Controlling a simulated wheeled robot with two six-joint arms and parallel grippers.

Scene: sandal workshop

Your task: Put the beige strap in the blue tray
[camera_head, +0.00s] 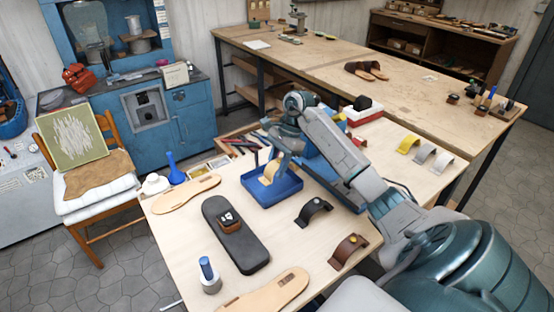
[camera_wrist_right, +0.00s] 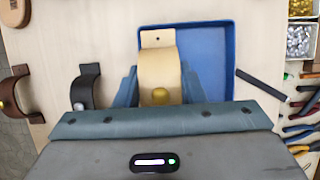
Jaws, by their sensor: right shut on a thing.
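The beige strap (camera_head: 269,174) is an arched piece with a gold stud. It is held between the fingers of my right gripper (camera_head: 272,160), which is shut on it. In the right wrist view the strap (camera_wrist_right: 157,62) sits between the two blue-grey fingers of the gripper (camera_wrist_right: 158,88). The blue tray (camera_head: 287,191) is shallow and square, and the strap shows within its outline. In the right wrist view the strap covers the left part of the tray (camera_wrist_right: 208,60). I cannot tell whether the strap touches the tray floor. My left gripper is not in view.
A black strap (camera_head: 313,209) and a brown strap (camera_head: 348,251) stand right of the tray. A black sole (camera_head: 236,240) lies in front. A blue bottle (camera_head: 174,172) stands left. Pliers (camera_wrist_right: 300,130) lie beside the tray.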

